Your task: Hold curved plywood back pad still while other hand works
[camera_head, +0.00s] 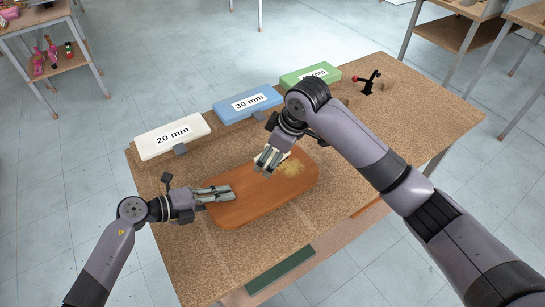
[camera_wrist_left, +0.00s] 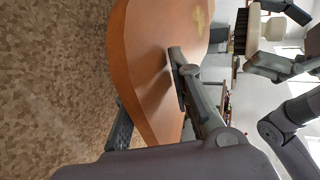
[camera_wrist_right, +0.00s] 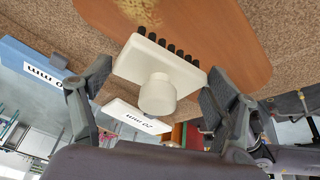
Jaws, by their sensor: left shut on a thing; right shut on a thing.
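The curved plywood back pad (camera_head: 250,207) lies on the cork-coloured bench, brown with a yellowish dusty patch (camera_head: 291,168) near its right end. My left gripper (camera_head: 218,192) is shut on the pad's left end. In the left wrist view one finger lies on each side of the pad (camera_wrist_left: 146,60). My right gripper (camera_head: 268,160) is shut on a cream brush (camera_wrist_right: 160,68) with a round knob and dark bristles. The brush is over the pad's far edge, beside the patch; bristle contact cannot be told. The brush also shows in the left wrist view (camera_wrist_left: 266,26).
White 20 mm (camera_head: 170,140), blue 30 mm (camera_head: 247,105) and green (camera_head: 310,78) boxes line the bench's far edge. A small red-knobbed black device (camera_head: 368,83) stands at the back right. The bench's right side is mostly clear.

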